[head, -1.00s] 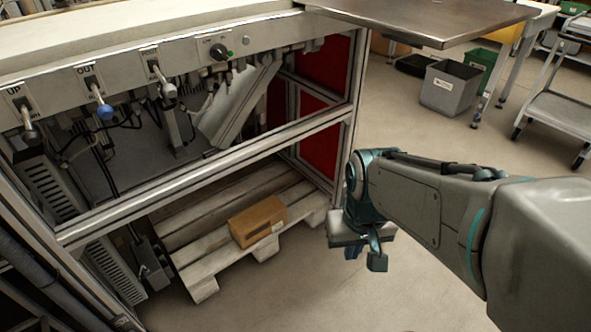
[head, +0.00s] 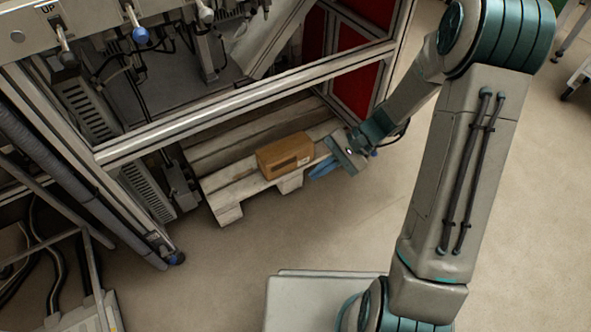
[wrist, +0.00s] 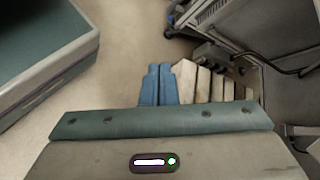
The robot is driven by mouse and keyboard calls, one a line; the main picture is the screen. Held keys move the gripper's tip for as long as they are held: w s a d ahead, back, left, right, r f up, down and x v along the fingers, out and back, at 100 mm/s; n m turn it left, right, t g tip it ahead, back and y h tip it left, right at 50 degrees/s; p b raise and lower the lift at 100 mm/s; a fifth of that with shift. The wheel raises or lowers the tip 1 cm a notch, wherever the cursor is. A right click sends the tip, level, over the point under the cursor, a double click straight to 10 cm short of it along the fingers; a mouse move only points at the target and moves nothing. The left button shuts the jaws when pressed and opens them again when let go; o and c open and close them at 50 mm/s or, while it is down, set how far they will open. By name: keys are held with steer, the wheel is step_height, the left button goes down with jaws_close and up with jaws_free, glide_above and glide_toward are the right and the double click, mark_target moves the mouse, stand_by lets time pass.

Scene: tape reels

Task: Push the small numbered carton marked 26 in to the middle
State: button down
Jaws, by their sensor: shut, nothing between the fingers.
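A brown carton (head: 285,156) lies near the front edge of the wooden pallet (head: 226,205), under the machine frame. A dark label shows on its front face; the number is too small to read. My gripper (head: 322,168) is low beside the carton's right end, with its blue fingers pointing left toward the pallet's front edge. I cannot tell if the fingers touch the carton. In the wrist view the blue fingers (wrist: 158,84) are together and hold nothing. The pallet slats (wrist: 203,84) show beside them, and the carton does not show there.
The machine's metal frame bar (head: 245,102) runs above the pallet. A red panel (head: 350,92) stands behind on the right. A black-tipped frame foot (head: 175,258) stands at the left.

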steer(key=w+a+f+m+t+y, duration=0.2)
steer(key=w+a+f+m+y, duration=0.1)
steer(key=w+f+m+y, duration=0.3)
steer(key=m+t+h+p, duration=0.2)
steer(key=m+t+h, duration=0.4)
steer(key=m+t, duration=1.15)
glide_toward(291, 167)
steer(key=shift+g, duration=0.25)
steer(key=b+x, duration=0.5)
steer(key=shift+w+f, duration=0.1)
steer(key=shift+w, duration=0.25)
steer(key=shift+w+a+r+b, duration=0.2)
steer(key=shift+w+a+b, duration=0.15)
steer(key=shift+w, duration=0.2)
